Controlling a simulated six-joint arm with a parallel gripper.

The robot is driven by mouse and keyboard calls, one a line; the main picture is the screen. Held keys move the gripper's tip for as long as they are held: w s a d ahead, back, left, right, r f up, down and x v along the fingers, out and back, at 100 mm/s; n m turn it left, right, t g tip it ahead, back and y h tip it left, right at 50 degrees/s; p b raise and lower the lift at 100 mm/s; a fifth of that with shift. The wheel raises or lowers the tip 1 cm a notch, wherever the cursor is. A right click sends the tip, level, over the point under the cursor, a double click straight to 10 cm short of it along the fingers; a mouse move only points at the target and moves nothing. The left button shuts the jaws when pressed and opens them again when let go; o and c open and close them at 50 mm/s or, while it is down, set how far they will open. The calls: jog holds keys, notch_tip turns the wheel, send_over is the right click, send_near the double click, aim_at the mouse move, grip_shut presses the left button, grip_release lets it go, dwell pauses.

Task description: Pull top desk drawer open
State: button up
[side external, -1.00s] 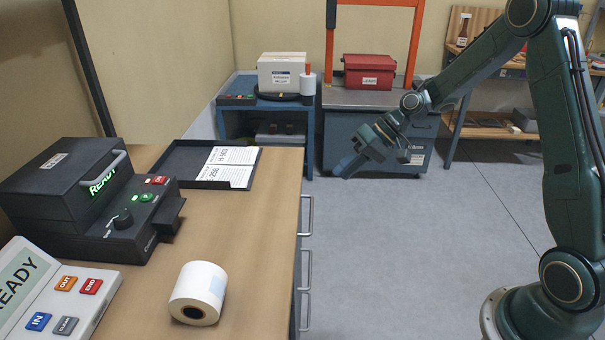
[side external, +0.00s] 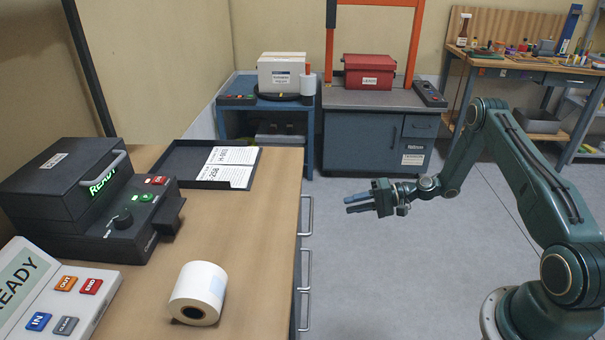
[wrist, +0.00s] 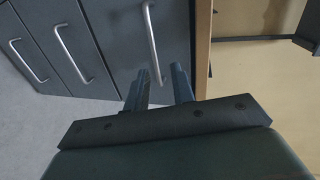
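The desk (side external: 255,225) has a wooden top and a grey drawer front. The top drawer's handle (side external: 308,216) is a vertical-looking metal bar just below the desktop edge. In the wrist view the top drawer (wrist: 128,40) looks shut, with its silver handle (wrist: 153,45) near the wooden edge. My gripper (side external: 346,203) points left toward the handle, apart from it in open air. In the wrist view my gripper (wrist: 160,70) has its two fingers spread with nothing between them, their tips appearing near the handle's lower end.
Two lower drawer handles, the middle one (side external: 308,269) and the bottom one (side external: 305,310), stick out below. A white label roll (side external: 199,290), a black machine (side external: 80,210) and a dark tray (side external: 180,165) stand on the desktop. The floor (side external: 390,270) beside the desk is clear.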

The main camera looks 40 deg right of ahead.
aim_at(311, 214)
jog(key=shift+s+d+f+m+t, duration=0.2)
jog(key=shift+d+f+m+t, duration=0.1)
jog(key=shift+f, duration=0.25)
jog(key=shift+s+d+f+m+t, duration=0.2)
jog(key=shift+f+m, duration=0.1)
jog(key=shift+f, duration=0.25)
jog(key=shift+w+a, duration=0.1)
jog(key=shift+w, duration=0.05)
jog(key=x, duration=1.3)
jog(key=shift+w+a, duration=0.2)
grip_shut()
